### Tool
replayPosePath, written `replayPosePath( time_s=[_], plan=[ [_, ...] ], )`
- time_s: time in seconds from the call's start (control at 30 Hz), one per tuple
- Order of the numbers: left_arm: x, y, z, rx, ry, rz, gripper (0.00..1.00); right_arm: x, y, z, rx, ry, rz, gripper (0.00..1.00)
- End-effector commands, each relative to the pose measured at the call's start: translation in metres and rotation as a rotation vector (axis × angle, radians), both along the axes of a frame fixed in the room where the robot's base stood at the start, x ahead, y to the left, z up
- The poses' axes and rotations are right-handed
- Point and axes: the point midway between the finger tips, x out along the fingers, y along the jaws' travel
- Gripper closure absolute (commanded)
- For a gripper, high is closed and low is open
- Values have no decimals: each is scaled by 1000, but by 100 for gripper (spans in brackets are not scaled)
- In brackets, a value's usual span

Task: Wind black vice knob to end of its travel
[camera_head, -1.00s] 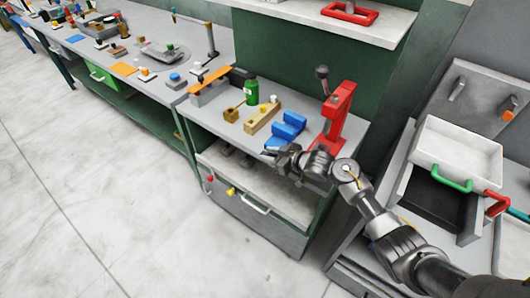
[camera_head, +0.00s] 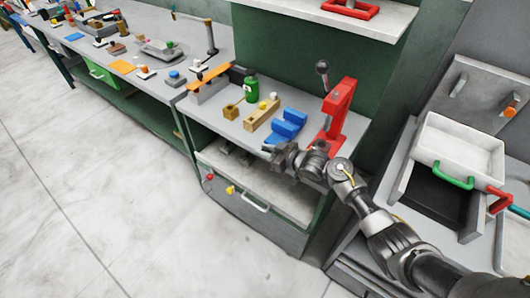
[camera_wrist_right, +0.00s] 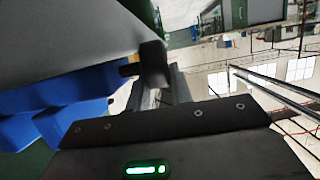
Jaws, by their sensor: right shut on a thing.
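The blue vice (camera_head: 288,126) stands on the small bench, left of the red press. In the right wrist view its blue body (camera_wrist_right: 60,112) fills the left side. A black knob (camera_wrist_right: 153,62) shows beside it, on a short dark shaft pointing toward the blue body. My right gripper (camera_head: 272,149) is at the front of the vice, low by the bench edge, and is shut on the black knob. In the head view the gripper hides the knob, so its turn and remaining gap cannot be read. My left gripper is not in view.
A red press (camera_head: 337,115) with a lever stands close to the right of my gripper. A wooden block (camera_head: 262,112) and a green bottle (camera_head: 251,89) stand to the left. A white tray (camera_head: 455,150) is at the right. The floor in front is clear.

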Motion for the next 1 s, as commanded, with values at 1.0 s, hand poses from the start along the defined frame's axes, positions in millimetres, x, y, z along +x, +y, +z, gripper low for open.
replayPosePath(
  time_s=[1.0],
  plan=[
    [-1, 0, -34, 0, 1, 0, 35, -5, -7, -1, 138, -102, -1, 69]
  ],
)
